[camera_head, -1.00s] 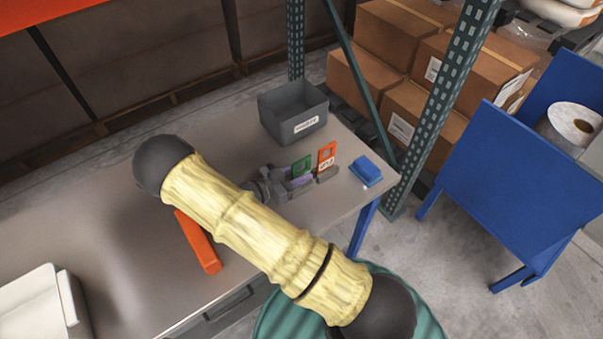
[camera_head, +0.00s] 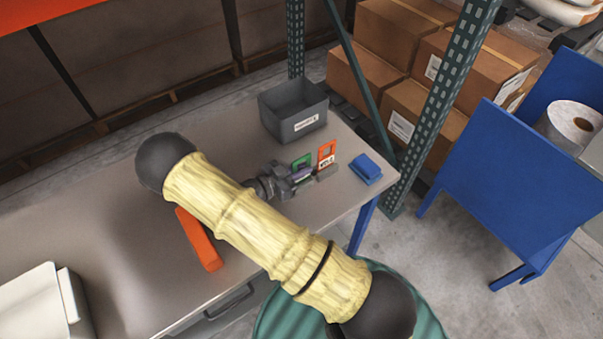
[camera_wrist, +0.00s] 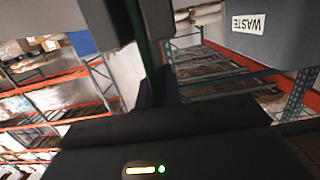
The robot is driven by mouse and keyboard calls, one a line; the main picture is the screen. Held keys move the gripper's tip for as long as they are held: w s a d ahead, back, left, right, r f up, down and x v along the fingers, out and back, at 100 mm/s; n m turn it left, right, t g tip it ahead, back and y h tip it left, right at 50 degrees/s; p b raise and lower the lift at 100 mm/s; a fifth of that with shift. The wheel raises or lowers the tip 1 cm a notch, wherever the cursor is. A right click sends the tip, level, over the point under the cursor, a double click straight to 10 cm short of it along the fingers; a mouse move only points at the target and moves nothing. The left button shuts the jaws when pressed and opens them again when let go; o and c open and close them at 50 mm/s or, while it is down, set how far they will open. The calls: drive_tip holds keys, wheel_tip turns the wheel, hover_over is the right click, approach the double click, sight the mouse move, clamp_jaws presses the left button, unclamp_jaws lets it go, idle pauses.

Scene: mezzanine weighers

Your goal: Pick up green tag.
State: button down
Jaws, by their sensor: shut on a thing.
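The green tag (camera_head: 301,161) stands upright near the far end of the table, its lower part hidden by my gripper. My gripper (camera_head: 299,174) is shut on it. In the wrist view the green tag (camera_wrist: 146,45) shows nearly edge-on as a thin dark-green strip, rising from between the purple-tinted fingertips of my gripper (camera_wrist: 157,88). I cannot tell whether the tag is clear of its support.
An orange tag (camera_head: 327,155) stands upright just right of the green one. A grey bin (camera_head: 290,112) labelled WASTE stands behind; its wall fills the wrist view's upper right (camera_wrist: 275,45). A blue block (camera_head: 366,169) lies near the table's (camera_head: 345,200) right edge. An orange bar (camera_head: 200,240) lies left of my arm.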

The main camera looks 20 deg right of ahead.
sight(301, 158)
wheel_tip(301, 158, up, 10)
drive_tip(key=shift+b, duration=0.4)
idle(0.3)
idle(0.8)
